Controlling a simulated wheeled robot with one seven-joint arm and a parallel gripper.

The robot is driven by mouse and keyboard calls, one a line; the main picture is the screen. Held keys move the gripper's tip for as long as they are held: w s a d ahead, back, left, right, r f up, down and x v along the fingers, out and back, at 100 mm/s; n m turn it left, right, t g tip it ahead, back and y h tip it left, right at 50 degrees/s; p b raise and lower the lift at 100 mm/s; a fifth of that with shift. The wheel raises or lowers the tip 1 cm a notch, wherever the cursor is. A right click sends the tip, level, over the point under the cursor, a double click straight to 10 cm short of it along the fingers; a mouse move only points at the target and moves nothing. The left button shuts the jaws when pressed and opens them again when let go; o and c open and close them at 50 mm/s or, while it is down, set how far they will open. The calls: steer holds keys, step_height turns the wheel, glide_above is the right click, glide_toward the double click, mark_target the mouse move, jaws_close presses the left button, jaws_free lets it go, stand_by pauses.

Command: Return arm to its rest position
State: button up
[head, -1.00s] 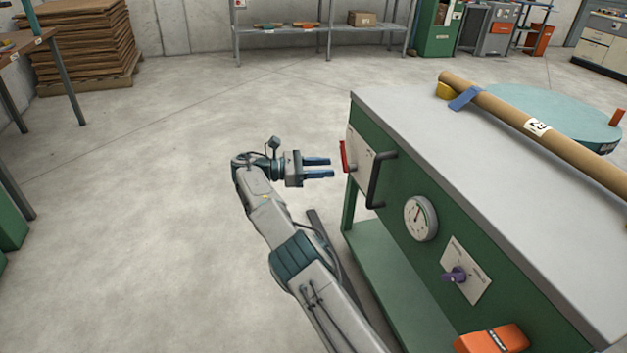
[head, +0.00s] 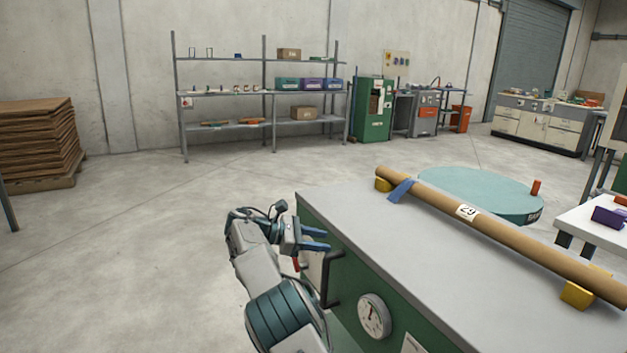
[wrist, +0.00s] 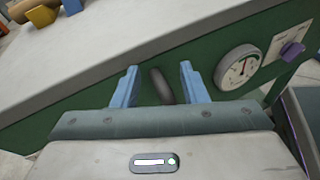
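My gripper (head: 316,238) is at the left end of the green machine (head: 352,290) with the grey top, close to its front face. In the wrist view its two blue fingers (wrist: 157,84) are spread apart with nothing between them. A dark handle (wrist: 161,86) on the machine's front shows behind the gap; it also shows in the head view (head: 328,280). My arm is bent up from the lower edge of the head view, and its lower part is out of view.
A cardboard tube (head: 500,228) labelled 29 lies on yellow blocks on the machine top. A round gauge (head: 374,316) sits on the front face. A turquoise disc (head: 480,190) is behind. A shelf rack (head: 262,95) stands at the wall.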

steer(key=s+d+r+m+y+p, duration=0.1)
steer(key=d+r, duration=0.2)
steer(key=d, duration=0.1)
steer(key=s+d+r+m+g+y+p, duration=0.1)
steer(key=d+r+p, duration=0.1)
steer(key=d+r, duration=0.1)
steer(key=s+d+r+m+y+p, duration=0.1)
steer(key=d+r+p, duration=0.1)
steer(key=d+r, duration=0.2)
steer(key=shift+d+m+g+y, duration=0.4)
steer(key=shift+d, duration=0.15)
steer(key=s+d+r+m+y+p, duration=0.4)
steer(key=s+d+r+p, duration=0.2)
steer(key=s+r, duration=0.15)
steer(key=s+r+m+y+p, duration=0.2)
steer(key=s+m+p, duration=0.1)
steer(key=s, duration=0.7)
steer(key=s+r+m+t+y+p, duration=0.1)
steer(key=s+m+p, duration=0.3)
steer(key=s, duration=0.7)
steer(key=s+r+m+t+y+p, duration=0.1)
steer(key=s+r+m+y+p, duration=0.2)
steer(key=s+p, duration=0.3)
steer(key=s+m, duration=0.1)
steer(key=s, duration=0.3)
steer(key=shift+s+d+r+y, duration=0.2)
steer(key=shift+s+r+y, duration=0.1)
steer(key=shift+s+y, duration=0.1)
steer(key=shift+w, duration=0.1)
